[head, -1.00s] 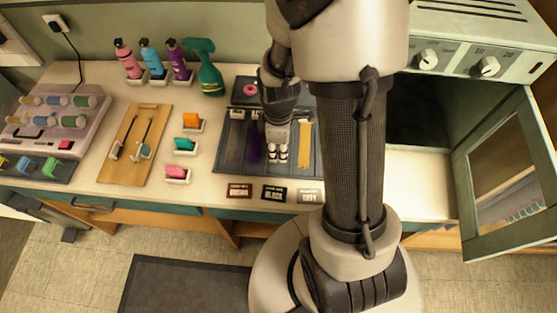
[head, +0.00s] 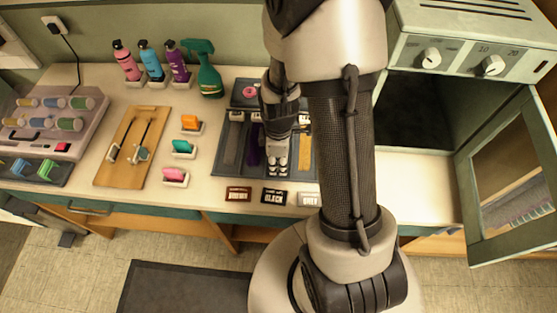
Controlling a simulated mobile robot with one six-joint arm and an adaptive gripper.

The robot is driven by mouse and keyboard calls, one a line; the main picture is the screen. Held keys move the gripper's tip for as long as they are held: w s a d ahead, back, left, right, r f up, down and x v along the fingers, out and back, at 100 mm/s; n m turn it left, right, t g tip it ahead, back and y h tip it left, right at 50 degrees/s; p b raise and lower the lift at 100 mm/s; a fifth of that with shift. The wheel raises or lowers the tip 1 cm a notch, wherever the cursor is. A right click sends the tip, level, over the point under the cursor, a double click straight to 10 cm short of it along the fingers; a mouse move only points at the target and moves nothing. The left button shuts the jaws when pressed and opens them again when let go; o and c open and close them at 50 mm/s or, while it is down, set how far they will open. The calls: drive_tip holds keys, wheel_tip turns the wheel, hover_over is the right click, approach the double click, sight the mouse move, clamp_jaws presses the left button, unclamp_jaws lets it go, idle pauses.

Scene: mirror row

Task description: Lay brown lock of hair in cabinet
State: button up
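A dark tray (head: 222,165) on the counter holds several locks of hair side by side. A greyish lock (head: 233,143) is at its left, a purple one (head: 254,148) beside it, and a golden one (head: 305,155) at its right. I cannot clearly make out a brown lock; my gripper covers part of the tray. My gripper (head: 277,165) points down over the tray, between the purple and golden locks. Its fingers look close together, but I cannot tell whether they hold anything. The cabinet (head: 446,88) at the right has its door (head: 466,190) swung open; its inside is dark.
Label cards, including a brown one (head: 238,194) and a black one (head: 274,196), lie before the tray. Counter (head: 415,185) before the cabinet is clear. The open door juts forward.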

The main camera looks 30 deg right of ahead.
drive_tip(key=shift+o, duration=1)
